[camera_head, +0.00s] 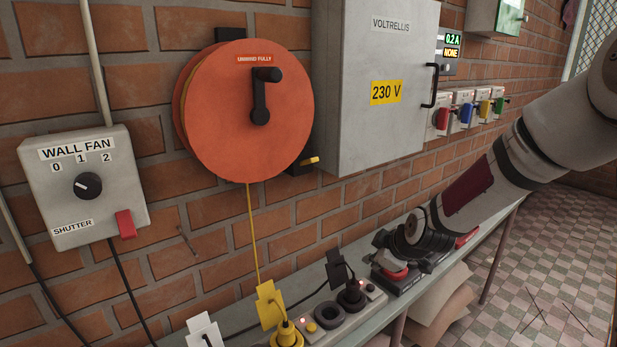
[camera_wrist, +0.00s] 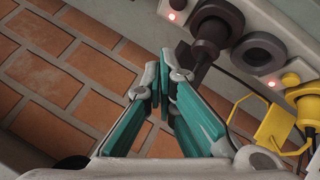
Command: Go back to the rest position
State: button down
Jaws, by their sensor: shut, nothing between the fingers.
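My gripper (camera_wrist: 161,78) shows in the wrist view with its teal-padded fingers closed together at the tips and nothing between them. In the head view my arm reaches in from the right, its wrist end low over the bench (camera_head: 402,309); the fingers are not clear there. A black plug (camera_wrist: 211,35) sits in the power strip (camera_wrist: 262,28) just beyond the fingertips in the wrist view, apart from them as far as I can tell. The same black plug (camera_head: 351,296) shows in the head view, left of my wrist.
A yellow plug (camera_head: 285,333) with a yellow cord stands at the strip's near end, below the orange reel (camera_head: 245,115). A grey 230 V cabinet (camera_head: 362,85) and a wall fan box (camera_head: 84,185) hang on the brick wall. Tiled floor (camera_head: 560,260) lies open at right.

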jog(key=s+d+r+m+g+h, duration=0.1)
jog(key=s+r+m, duration=0.2)
jog(key=s+r, duration=0.55)
jog(key=s+r+m+g+h, duration=0.1)
jog(key=s+r+m+h, duration=0.15)
jog(key=s+r, duration=0.6)
jog(key=s+r+m+g+y+p, duration=0.1)
jog(key=s+m, duration=0.5)
jog(key=s, duration=1.4)
jog(key=shift+s+d+r, duration=0.25)
jog(key=shift+r, duration=0.1)
jog(key=shift+a+m, duration=0.1)
jog(key=shift+m, duration=0.15)
